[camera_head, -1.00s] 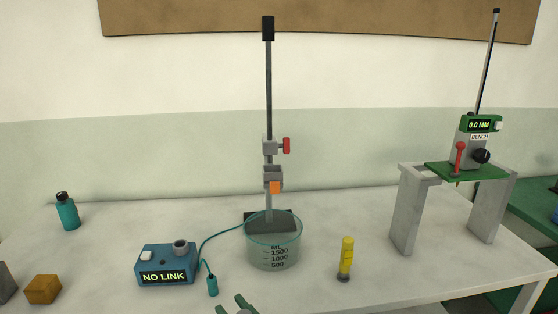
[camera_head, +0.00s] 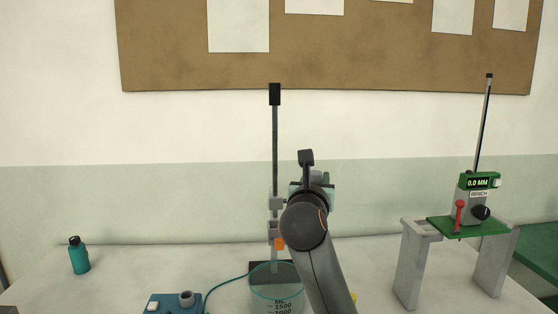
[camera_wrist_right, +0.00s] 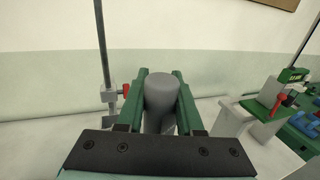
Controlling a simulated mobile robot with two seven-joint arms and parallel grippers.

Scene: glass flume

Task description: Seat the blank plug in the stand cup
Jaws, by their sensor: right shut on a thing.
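My right gripper (camera_wrist_right: 162,82) has green fingers shut on a grey cylinder, likely the blank plug (camera_wrist_right: 160,105), held upright with its round top showing. In the head view my right arm rises in front of the stand and hides the plug and most of the gripper.
A glass beaker (camera_head: 275,292) stands at the foot of the stand, close to my arm. A blue box (camera_head: 170,304) with a cable is left of it. A teal bottle (camera_head: 79,256) is far left. A grey bench frame with a green gauge (camera_head: 478,182) stands on the right.

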